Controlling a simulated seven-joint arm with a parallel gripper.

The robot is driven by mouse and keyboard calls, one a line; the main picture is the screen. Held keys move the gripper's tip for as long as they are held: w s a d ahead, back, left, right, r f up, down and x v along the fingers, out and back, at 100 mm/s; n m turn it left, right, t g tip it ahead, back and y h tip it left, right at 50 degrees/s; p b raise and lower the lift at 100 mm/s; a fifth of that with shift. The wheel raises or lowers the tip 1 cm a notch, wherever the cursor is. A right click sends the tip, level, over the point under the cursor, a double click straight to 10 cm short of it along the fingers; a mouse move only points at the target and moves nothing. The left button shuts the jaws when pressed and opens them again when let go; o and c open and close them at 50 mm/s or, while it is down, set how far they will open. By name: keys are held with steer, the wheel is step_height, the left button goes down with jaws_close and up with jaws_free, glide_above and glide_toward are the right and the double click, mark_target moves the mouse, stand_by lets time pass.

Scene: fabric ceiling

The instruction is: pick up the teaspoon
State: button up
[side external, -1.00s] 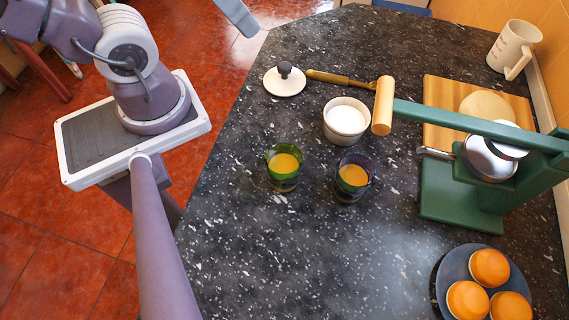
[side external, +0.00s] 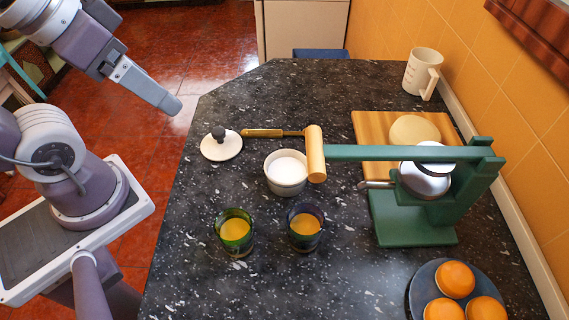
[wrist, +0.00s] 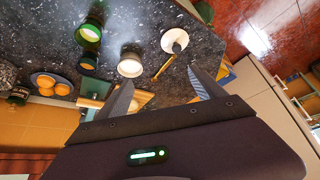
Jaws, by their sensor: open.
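A slim utensil with a brown-gold handle (side external: 262,133), which may be the teaspoon, lies on the dark speckled counter just right of the white lid (side external: 221,147). Its right end is hidden behind the press's wooden grip, so I cannot tell its shape. In the wrist view it shows as a short yellowish bar (wrist: 164,67) beside the lid (wrist: 174,40). My gripper (side external: 173,105) is raised at the upper left, apart from the utensil. In the wrist view its two fingers (wrist: 160,77) are spread with nothing between them.
A white sugar bowl (side external: 286,178) stands near the utensil. The green press (side external: 410,225) reaches over the counter from the right. Two glasses of juice (side external: 235,233) (side external: 305,232) stand in front. A wooden board (side external: 370,128), a mug (side external: 421,72) and a plate of oranges (side external: 418,290) are farther right.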

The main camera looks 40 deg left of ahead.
steer(key=c, duration=0.8)
steer(key=m+g, duration=0.5)
steer(key=m, duration=0.4)
glide_above(267, 132)
step_height(267, 132, down, 14)
steer(key=shift+g, duration=0.3)
step_height(267, 132, down, 9)
steer(key=shift+r, duration=0.2)
